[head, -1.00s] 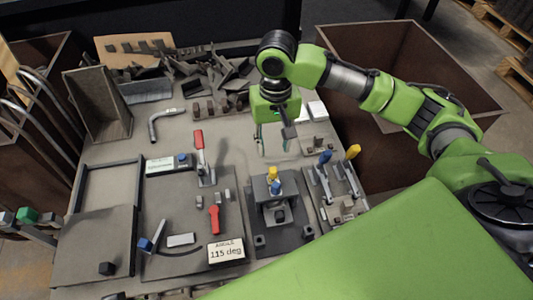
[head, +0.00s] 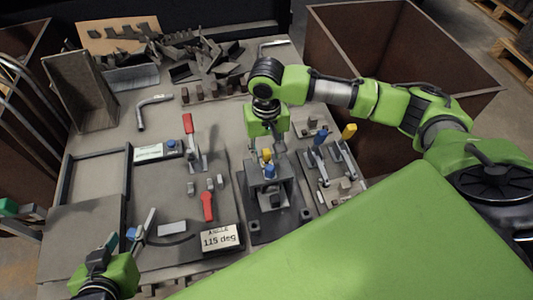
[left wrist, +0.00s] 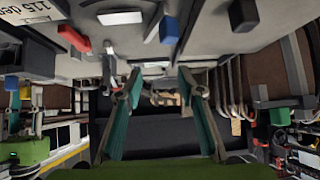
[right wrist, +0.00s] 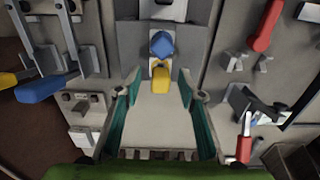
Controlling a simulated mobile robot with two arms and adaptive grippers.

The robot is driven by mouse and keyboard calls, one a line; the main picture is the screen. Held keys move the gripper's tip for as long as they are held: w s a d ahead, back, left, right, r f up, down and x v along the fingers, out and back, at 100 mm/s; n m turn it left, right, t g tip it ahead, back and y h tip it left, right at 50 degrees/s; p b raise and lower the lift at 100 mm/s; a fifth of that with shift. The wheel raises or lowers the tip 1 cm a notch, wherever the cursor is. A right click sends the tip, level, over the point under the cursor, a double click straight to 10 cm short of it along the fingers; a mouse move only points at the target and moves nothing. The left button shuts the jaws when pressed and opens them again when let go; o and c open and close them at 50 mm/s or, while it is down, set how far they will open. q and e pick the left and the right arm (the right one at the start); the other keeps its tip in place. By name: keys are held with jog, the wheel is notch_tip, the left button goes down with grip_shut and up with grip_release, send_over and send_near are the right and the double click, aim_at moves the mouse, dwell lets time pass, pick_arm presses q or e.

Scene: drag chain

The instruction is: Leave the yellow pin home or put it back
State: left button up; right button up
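The yellow pin (head: 266,155) stands in the dark fixture block (head: 284,193) at the table's middle, just behind a blue knob (head: 269,171). In the right wrist view the yellow pin (right wrist: 160,78) is ahead of the fingertips, near the picture's centre line, with the blue knob (right wrist: 161,44) beyond it. How deep the pin sits is hidden. My right gripper (head: 267,147) is open and empty just behind the pin; its fingers (right wrist: 160,98) are wide apart. My left gripper (head: 122,240) is open and empty at the table's front left; its fingers (left wrist: 160,85) are apart.
A blue-handled clamp (head: 319,139) and a yellow-handled clamp (head: 349,131) stand right of the fixture. Left of it are a red-handled clamp (head: 188,124), a red lever (head: 207,206) and an angle sign (head: 220,237). A bent tube (head: 143,112) lies behind.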

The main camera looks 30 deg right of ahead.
pick_arm(q)
jog(key=shift+w+d+r+t, duration=0.2)
jog(key=shift+w+r+t, duration=0.1)
jog(key=shift+w+r, duration=0.2)
pick_arm(e)
jog(key=shift+f, duration=0.3)
grip_shut()
pick_arm(q)
jog(key=shift+s+f, duration=0.1)
jog(key=shift+s, duration=0.05)
pick_arm(e)
jog(key=shift+r, duration=0.1)
